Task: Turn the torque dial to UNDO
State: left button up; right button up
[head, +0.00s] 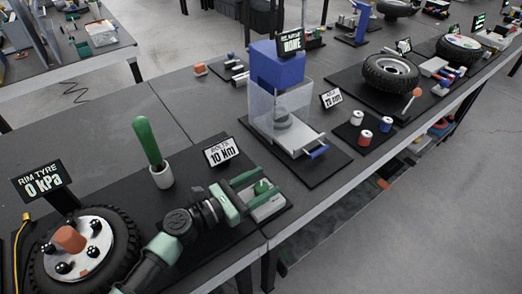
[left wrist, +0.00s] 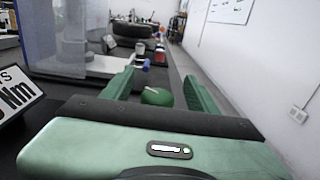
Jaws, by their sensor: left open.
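The green dial (head: 262,187) sits on a light grey base (head: 268,208) on a dark mat, beside a sign (head: 221,151) reading "BOLTS 10 Nm". My left gripper (head: 258,186) is open, its green fingers on either side of the dial in the head view. In the left wrist view the rounded green dial top (left wrist: 157,96) shows between the two fingers (left wrist: 158,82). I cannot tell whether a finger touches it. The dial's markings, UNDO included, cannot be made out. My right gripper is not in view.
A green-handled tool (head: 147,140) stands in a white cup (head: 162,176) behind my left arm. A wheel (head: 85,250) with a "RIM TYRE 0 kPa" sign (head: 41,181) is at the left.

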aim_at(261, 186)
pick_arm(q)
notch_tip(261, 186, up, 18)
jog(key=p, duration=0.7)
jog(key=shift+f, duration=0.15)
